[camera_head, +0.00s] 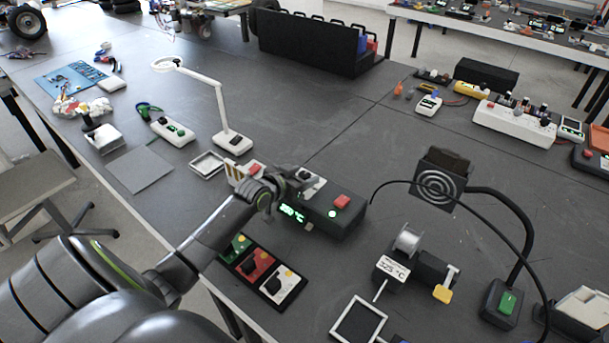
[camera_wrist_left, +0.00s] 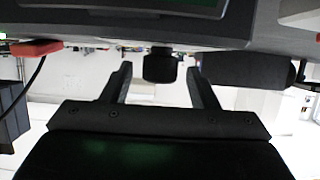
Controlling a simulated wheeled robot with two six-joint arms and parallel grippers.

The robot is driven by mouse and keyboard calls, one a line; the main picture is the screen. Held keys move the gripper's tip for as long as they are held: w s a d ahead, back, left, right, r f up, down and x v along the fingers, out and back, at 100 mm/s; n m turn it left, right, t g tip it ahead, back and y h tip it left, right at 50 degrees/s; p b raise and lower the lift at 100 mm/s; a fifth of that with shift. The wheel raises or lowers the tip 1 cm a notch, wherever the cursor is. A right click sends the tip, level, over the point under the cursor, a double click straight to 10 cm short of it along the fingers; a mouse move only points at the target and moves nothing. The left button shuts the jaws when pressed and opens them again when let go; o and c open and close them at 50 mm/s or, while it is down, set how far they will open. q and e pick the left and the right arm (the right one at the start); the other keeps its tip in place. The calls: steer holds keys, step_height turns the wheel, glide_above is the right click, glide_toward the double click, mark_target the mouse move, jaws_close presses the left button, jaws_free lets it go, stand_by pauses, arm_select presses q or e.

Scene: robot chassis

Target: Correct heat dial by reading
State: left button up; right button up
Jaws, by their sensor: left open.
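The dark heat station (camera_head: 345,220) stands on the bench with a green lit display (camera_head: 292,213) that ends in °C; I cannot read its digits surely. A red button (camera_head: 341,201) and a round green light are on it. My left gripper (camera_head: 285,186) is at the station's left end and hides part of it. In the left wrist view, a black dial knob (camera_wrist_left: 160,66) sits between the open fingers of my left gripper (camera_wrist_left: 162,85), with a gap visible on both sides. The red button also shows there (camera_wrist_left: 36,47). My right gripper is not in view.
A black tray with green, red and white panels (camera_head: 265,268) lies in front of the station. A fume extractor (camera_head: 437,188) with a cable and a solder spool (camera_head: 407,239) stand to the right. A white lamp (camera_head: 230,139) stands behind left.

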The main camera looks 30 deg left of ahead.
arm_select(q)
steer(key=shift+w+d+f, duration=0.1)
steer(key=shift+w+f, duration=0.1)
steer(key=shift+w, duration=0.35)
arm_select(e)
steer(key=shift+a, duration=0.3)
arm_select(q)
steer(key=shift+c, duration=0.3)
